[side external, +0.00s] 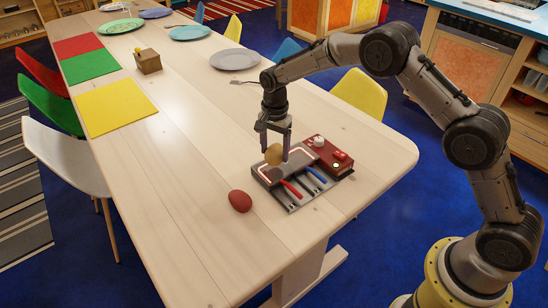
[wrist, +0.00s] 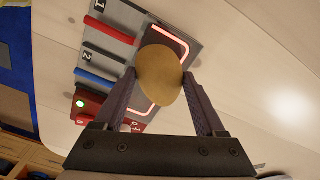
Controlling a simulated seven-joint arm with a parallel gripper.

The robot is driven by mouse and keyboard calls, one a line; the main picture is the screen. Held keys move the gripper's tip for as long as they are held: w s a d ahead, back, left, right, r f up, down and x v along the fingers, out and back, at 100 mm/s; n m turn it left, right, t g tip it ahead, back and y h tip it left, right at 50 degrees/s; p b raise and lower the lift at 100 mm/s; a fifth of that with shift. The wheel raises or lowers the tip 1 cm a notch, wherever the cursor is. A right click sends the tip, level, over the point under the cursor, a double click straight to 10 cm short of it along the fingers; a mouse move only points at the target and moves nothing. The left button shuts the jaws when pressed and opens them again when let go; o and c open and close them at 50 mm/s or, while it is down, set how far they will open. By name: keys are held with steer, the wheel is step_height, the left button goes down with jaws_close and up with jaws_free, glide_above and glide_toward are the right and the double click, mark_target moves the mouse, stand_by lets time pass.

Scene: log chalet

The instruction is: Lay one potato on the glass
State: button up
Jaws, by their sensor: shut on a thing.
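My gripper (side external: 274,143) is shut on a yellow-brown potato (side external: 273,155), which also shows between the fingers in the wrist view (wrist: 161,76). The device (side external: 303,172) under it has a glass (side external: 294,163) with a glowing pinkish outline. I cannot tell the exact gap between potato and glass. A second, reddish potato (side external: 240,201) lies on the table, left of and in front of the device.
The device has a red lever (side external: 291,188), a blue lever (side external: 315,174) and a red panel (side external: 333,154) with a white knob. A small wooden box (side external: 148,61), colored mats (side external: 113,106) and plates (side external: 235,60) stand farther back. The table (side external: 185,140) left of the gripper is clear.

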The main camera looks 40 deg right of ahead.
mark_target(274, 158)
steer(key=shift+w+f, duration=0.2)
steer(key=shift+f, duration=1.5)
steer(key=shift+f, duration=0.2)
steer(key=o, duration=1.4)
steer(key=shift+r, duration=0.1)
